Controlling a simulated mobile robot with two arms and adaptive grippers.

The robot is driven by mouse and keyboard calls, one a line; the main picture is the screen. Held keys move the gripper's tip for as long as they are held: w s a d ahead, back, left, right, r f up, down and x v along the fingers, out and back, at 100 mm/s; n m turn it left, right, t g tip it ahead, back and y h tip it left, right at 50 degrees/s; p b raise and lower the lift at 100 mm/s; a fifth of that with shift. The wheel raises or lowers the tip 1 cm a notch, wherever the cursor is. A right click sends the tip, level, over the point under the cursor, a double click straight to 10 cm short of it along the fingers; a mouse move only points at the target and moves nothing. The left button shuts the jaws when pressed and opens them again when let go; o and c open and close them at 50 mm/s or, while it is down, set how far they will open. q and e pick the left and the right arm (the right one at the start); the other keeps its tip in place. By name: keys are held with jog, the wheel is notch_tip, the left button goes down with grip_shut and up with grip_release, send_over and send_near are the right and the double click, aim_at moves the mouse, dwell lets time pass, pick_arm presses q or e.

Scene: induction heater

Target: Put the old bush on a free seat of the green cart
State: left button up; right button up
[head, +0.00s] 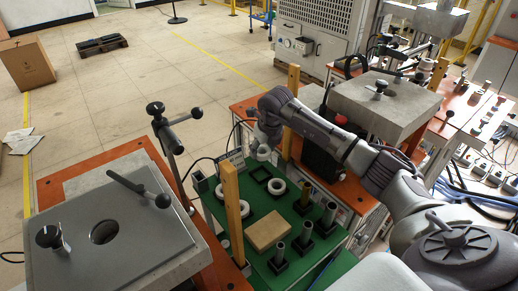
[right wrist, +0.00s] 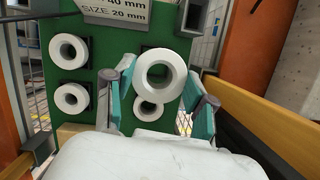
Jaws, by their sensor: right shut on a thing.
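My right gripper (head: 264,143) is over the far end of the green cart (head: 290,228). It is shut on a pale ring, the old bush (head: 263,153). In the right wrist view the old bush (right wrist: 160,75) sits between the teal finger pads, its hole facing the camera. It appears above the cart top and partly covers a black square seat (right wrist: 152,50) behind it. In the head view an empty black square seat (head: 260,174) lies just below the held bush. My left gripper is not in view.
Other white rings sit on the cart: one (head: 277,187) near the free seat, others at its left (head: 243,208). Metal posts (head: 328,216), a wooden block (head: 267,231) and upright wooden bars (head: 232,210) stand close by. A grey heater top (head: 110,255) is at left.

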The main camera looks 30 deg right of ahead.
jog(key=b+x, duration=0.2)
jog(key=x, duration=0.1)
jog(key=s+b+x, duration=0.1)
jog(key=b+x, duration=0.1)
jog(key=x, duration=0.1)
jog(key=shift+s+a+f, duration=0.15)
jog(key=shift+a+f, duration=0.05)
jog(key=shift+f, duration=0.15)
jog(key=shift+f+b, duration=0.4)
jog(key=shift+f, duration=0.15)
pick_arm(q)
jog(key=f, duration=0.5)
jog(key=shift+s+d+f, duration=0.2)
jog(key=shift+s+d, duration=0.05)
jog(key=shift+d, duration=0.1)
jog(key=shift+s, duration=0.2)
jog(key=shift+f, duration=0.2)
pick_arm(e)
jog(key=shift+f, duration=0.2)
pick_arm(q)
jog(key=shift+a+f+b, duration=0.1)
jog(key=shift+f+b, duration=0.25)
jog(key=shift+b, duration=0.2)
pick_arm(e)
jog(key=shift+f, duration=0.5)
